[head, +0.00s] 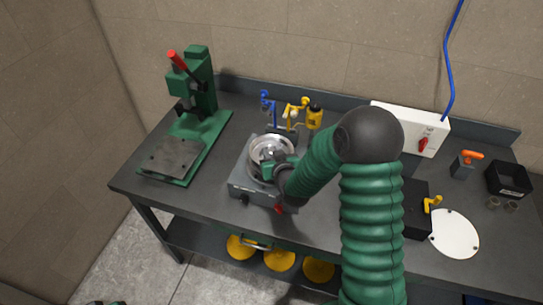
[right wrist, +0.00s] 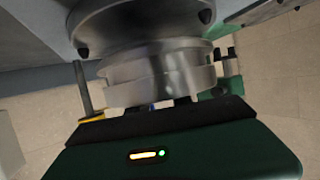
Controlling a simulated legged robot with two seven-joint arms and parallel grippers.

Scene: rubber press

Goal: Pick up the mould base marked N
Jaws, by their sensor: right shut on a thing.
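A round silver metal piece (head: 270,147) sits at the top of a grey box-shaped machine (head: 250,188) near the middle of the bench. I cannot read any N on it. My right gripper (head: 275,171) is at its near side and shut on it. In the right wrist view the shiny metal piece (right wrist: 160,75) lies right at the jaws, against a grey bolted disc (right wrist: 135,28). The fingertips are mostly hidden there, and I cannot tell whether the piece touches the disc.
A green press (head: 198,85) with a red-tipped lever stands at left. Blue (head: 268,103) and yellow (head: 299,107) fixtures stand just behind the machine. A white control box (head: 420,128), a black tray (head: 510,179) and a white disc (head: 454,234) are at right.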

